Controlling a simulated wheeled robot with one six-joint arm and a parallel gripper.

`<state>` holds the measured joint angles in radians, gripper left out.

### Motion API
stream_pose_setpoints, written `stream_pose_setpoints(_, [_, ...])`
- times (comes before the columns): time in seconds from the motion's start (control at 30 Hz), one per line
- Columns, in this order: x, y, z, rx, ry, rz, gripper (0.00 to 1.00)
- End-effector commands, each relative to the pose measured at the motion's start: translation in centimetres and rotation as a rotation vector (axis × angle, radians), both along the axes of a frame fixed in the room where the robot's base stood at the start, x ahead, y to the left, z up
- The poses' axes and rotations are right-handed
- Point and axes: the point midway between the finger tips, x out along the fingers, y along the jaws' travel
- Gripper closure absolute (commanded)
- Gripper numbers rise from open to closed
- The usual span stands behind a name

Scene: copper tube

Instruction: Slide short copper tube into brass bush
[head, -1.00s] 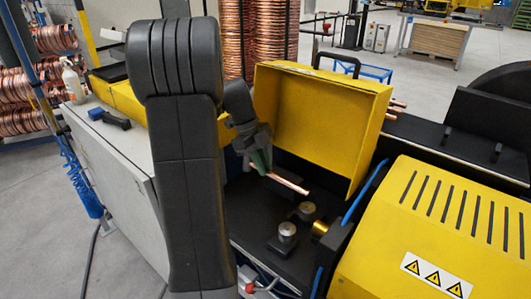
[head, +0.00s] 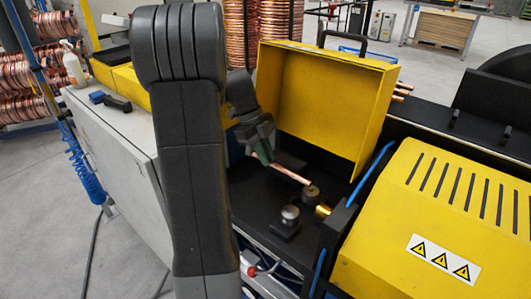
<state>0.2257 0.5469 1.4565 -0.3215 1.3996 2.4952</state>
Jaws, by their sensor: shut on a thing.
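My gripper (head: 262,157) is shut on the short copper tube (head: 290,174) near its upper left end. The tube points down to the right, and its free end shows close to the rear steel roller (head: 311,192); I cannot tell whether they touch. My own arm covers the left part of the bed.
A second steel roller (head: 290,215) stands on a block nearer the front. An open yellow cover (head: 320,95) rises behind the bed. A yellow slotted housing (head: 440,220) and blue-edged panel (head: 372,170) bound the right side. A red-knobbed lever (head: 252,271) is at the front.

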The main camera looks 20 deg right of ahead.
Motion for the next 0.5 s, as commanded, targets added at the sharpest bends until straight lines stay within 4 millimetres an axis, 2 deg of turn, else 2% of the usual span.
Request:
stream_pose_setpoints(0.03, [0.0, 0.0, -0.8, -0.001, 0.001, 0.000, 1.00])
stream_pose_setpoints(0.5, [0.0, 0.0, -4.6, 0.000, 0.000, 0.000, 1.00])
